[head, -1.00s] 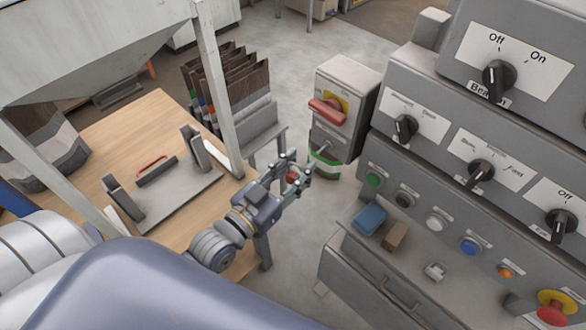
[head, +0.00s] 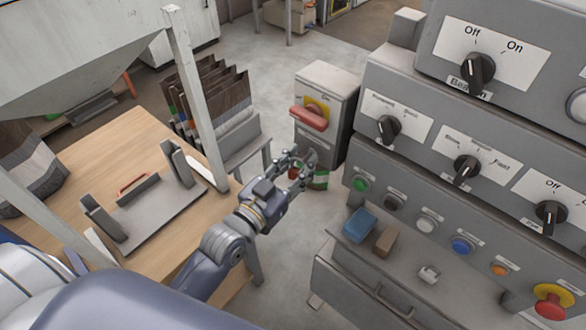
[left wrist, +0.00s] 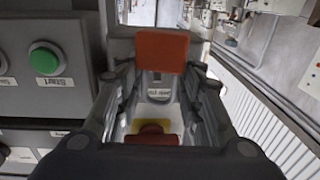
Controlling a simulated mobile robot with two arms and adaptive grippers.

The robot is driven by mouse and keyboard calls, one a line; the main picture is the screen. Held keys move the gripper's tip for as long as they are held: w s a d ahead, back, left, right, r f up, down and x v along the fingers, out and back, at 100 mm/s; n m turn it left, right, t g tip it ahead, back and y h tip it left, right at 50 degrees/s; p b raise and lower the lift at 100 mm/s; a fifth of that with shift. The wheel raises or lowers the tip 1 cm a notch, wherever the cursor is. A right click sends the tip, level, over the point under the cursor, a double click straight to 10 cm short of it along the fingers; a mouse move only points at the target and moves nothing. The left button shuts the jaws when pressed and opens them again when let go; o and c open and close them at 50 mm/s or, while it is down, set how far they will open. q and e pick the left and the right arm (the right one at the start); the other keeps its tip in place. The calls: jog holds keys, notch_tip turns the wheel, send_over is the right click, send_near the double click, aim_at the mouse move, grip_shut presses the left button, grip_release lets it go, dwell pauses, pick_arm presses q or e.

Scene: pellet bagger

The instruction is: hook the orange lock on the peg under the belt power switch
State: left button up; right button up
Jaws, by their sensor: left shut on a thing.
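The orange lock (left wrist: 162,50) is a small orange-red block between my left gripper's fingertips in the left wrist view. A bit of it shows in the head view (head: 293,173). My left gripper (head: 301,167) is shut on it, in front of the lower part of the switch box. The belt power switch (head: 310,117) is a red handle on a yellow plate on a grey box. Its red handle also shows beyond the fingers in the left wrist view (left wrist: 152,136). I cannot make out the peg; the gripper covers the area under the switch. My right gripper is not in view.
A grey control panel (head: 420,145) with knobs and buttons stands close on the right. Its green button (left wrist: 44,60) is beside the gripper. A wooden table (head: 110,160) and a post (head: 196,100) are left.

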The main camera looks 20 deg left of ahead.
aim_at(306, 158)
pick_arm(q)
jog(key=shift+b+x, duration=0.35)
jog(key=shift+x, duration=0.7)
jog(key=shift+d+f, duration=0.2)
jog(key=shift+f, duration=0.1)
jog(key=shift+f, duration=0.1)
jog(key=o, duration=1.2)
jog(key=shift+w, duration=0.15)
jog(key=shift+w+f, duration=0.25)
jog(key=shift+s, duration=0.1)
